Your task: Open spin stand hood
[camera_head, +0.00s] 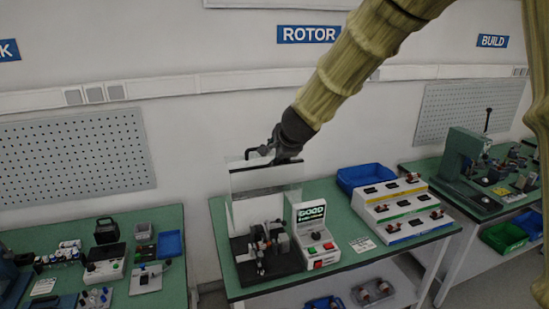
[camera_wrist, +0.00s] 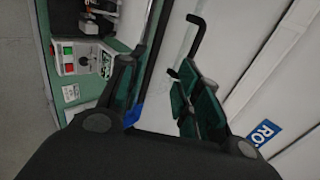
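The spin stand (camera_head: 265,262) sits on the middle green bench, with a dark base and small fixtures. Its clear hood (camera_head: 262,177) stands raised above it, its front edge high and the fixtures below uncovered. My gripper (camera_head: 283,152) is at the hood's upper edge, by the black handle (camera_head: 253,151). In the wrist view, my gripper (camera_wrist: 160,80) has its two green-padded fingers spread apart. The black handle (camera_wrist: 197,35) rises beside the right finger, and a dark hood edge (camera_wrist: 151,60) runs between the fingers. I cannot tell whether a finger touches the handle.
A control box (camera_head: 315,236) with a lit green "GOOD" screen stands right of the stand. Further right are a blue bin (camera_head: 364,178) and a stepped white rack (camera_head: 403,208). Other benches with equipment stand left and right. The wall is close behind.

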